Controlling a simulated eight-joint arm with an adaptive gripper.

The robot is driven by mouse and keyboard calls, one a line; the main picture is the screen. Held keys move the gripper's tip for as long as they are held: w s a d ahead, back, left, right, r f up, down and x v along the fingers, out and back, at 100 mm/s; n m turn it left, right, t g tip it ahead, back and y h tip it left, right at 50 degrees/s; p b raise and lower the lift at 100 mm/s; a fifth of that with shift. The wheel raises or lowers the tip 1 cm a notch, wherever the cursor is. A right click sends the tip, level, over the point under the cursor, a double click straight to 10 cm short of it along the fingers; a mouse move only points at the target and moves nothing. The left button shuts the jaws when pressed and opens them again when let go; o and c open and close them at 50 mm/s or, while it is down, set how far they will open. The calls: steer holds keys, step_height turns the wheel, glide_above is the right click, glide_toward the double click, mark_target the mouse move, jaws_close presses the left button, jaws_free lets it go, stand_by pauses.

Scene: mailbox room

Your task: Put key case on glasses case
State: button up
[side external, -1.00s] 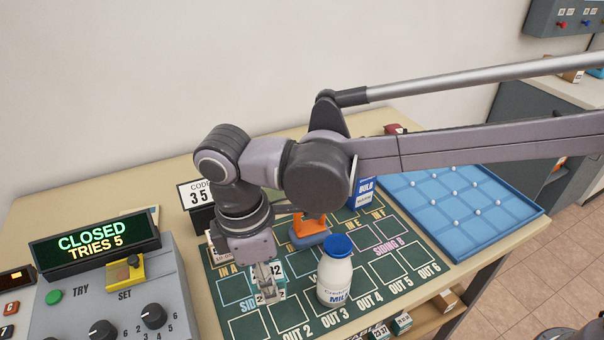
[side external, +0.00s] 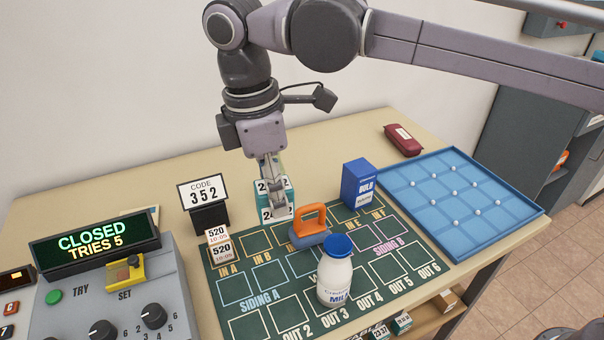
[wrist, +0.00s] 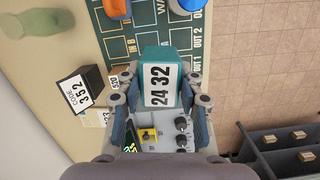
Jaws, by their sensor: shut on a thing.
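My gripper (side external: 273,186) is shut on a teal-and-white block (side external: 278,210) marked with numbers. In the wrist view the block (wrist: 158,86) reads "24 32" and sits between the fingers. My gripper holds it above the back part of the green board, left of an orange-handled blue thing. A dark red case (side external: 403,140) with a pale label lies on the table behind the blue tray. I cannot tell whether it is the key case or the glasses case. No second case is clearly in view.
The green board (side external: 345,240) carries a milk bottle (side external: 336,278), a blue box (side external: 357,184), the orange-handled thing (side external: 308,222) and a "520" block (side external: 219,245). A "352" code sign (side external: 206,203) stands left. A blue tray (side external: 458,190) with white balls lies right.

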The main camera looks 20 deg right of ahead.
steer(key=w+d+n, duration=0.1)
steer(key=w+d, duration=0.5)
steer(key=d, duration=0.4)
steer(key=w+d+n, duration=0.1)
steer(key=w+d, duration=0.5)
steer(key=d, duration=0.3)
steer(key=w+d+n, duration=0.1)
steer(key=w+d, duration=0.5)
steer(key=d, duration=0.4)
steer(key=s+d+n, duration=0.3)
steer(key=d, duration=3)
glide_toward(417, 142)
steer(key=shift+s+d+f+t, duration=0.1)
steer(key=shift+s+d+t, duration=0.2)
steer(key=shift+s+t, duration=0.1)
steer(key=shift+w+f, duration=0.1)
steer(key=shift+f, duration=1.95)
steer(key=shift+f, duration=0.2)
